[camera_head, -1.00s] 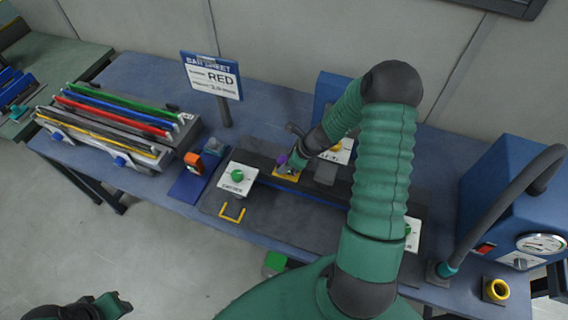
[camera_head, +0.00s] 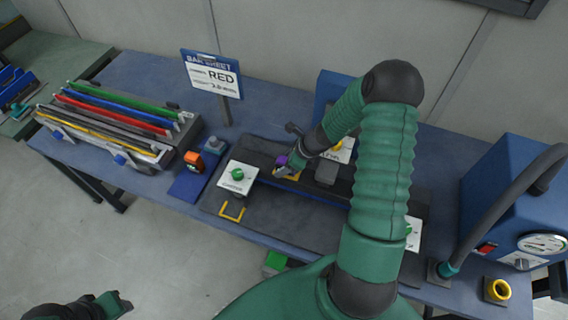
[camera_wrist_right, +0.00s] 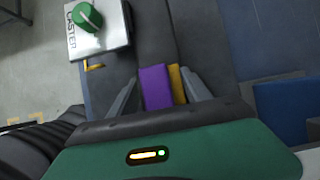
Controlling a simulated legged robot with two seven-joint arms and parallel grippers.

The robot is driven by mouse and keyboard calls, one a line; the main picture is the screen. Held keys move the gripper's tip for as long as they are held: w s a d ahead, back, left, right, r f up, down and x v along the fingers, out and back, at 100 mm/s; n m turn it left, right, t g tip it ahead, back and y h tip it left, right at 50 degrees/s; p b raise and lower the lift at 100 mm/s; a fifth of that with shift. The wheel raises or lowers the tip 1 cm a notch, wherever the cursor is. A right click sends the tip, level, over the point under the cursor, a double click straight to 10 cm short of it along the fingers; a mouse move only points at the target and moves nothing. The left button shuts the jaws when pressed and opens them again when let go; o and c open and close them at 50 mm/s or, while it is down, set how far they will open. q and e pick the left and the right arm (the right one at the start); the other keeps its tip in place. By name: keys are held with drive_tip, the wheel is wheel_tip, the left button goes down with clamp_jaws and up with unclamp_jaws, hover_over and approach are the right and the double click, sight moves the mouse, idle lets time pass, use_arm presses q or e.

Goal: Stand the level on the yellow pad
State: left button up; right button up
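A purple block (camera_head: 282,160), which I take to be the level, stands at the yellow pad (camera_head: 292,175) on the dark fixture. In the right wrist view the purple block (camera_wrist_right: 156,88) is upright, with a strip of the yellow pad (camera_wrist_right: 178,84) showing to its right. My right gripper (camera_head: 287,168) is down around the block. Its fingers (camera_wrist_right: 161,92) are spread, with a gap between the right finger and the block. The block's underside is hidden. My left gripper (camera_head: 118,304) is at the bottom left, far from the table; its fingers are unclear.
A white CASTER plate with a green knob (camera_head: 237,175) sits left of the pad. A rack of coloured bars (camera_head: 110,125), an orange device (camera_head: 193,160) and a RED sign (camera_head: 212,76) stand further left. A blue gauge machine (camera_head: 515,195) is at right.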

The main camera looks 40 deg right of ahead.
drive_tip(key=shift+r, duration=0.1)
drive_tip(key=v, duration=1.6)
drive_tip(key=shift+s+p, duration=0.2)
drive_tip(key=shift+p, duration=0.1)
drive_tip(key=shift+d+r, duration=0.15)
